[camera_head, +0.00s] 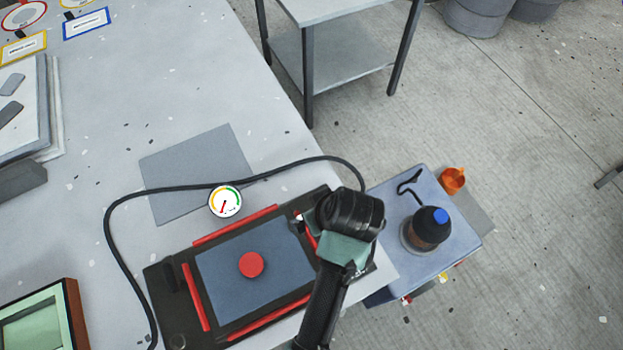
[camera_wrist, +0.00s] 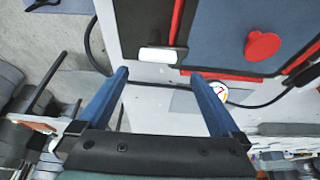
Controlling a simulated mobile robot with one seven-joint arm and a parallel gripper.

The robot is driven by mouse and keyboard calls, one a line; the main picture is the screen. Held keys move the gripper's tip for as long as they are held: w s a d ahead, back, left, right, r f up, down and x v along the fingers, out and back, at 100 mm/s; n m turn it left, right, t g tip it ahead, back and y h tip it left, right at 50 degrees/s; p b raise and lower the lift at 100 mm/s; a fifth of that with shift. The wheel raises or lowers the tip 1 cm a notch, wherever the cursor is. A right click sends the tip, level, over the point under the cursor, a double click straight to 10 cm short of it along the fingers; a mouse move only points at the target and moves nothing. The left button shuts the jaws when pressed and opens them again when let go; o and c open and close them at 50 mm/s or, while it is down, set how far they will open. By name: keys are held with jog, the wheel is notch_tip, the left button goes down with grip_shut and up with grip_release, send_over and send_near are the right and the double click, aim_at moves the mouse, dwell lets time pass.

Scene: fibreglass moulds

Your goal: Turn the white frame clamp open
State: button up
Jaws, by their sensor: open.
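The white frame clamp (camera_wrist: 158,54) shows in the wrist view as a short white bar at the corner of a dark mould frame (camera_wrist: 146,22). It lies just beyond the gap between my fingertips, apart from both. My gripper (camera_wrist: 160,74) is open and empty, with two blue fingers spread wide. In the head view my wrist (camera_head: 349,213) is over the right end of the frame (camera_head: 165,303) and hides much of that corner. Only a small white bit (camera_head: 298,216) shows beside it; I cannot tell whether it is the clamp.
The frame has red strips (camera_head: 234,225) around a blue-grey panel (camera_head: 225,285) with a red knob (camera_head: 251,264). A black hose (camera_head: 113,245) loops behind it, near a dial gauge (camera_head: 225,201). A side stand (camera_head: 452,258) at right bears a dark bottle (camera_head: 428,228).

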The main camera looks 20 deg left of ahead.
jog(key=x, duration=0.7)
jog(key=shift+w+f, duration=0.1)
jog(key=shift+w, duration=0.1)
jog(key=c, duration=1.2)
jog(key=shift+o, duration=0.2)
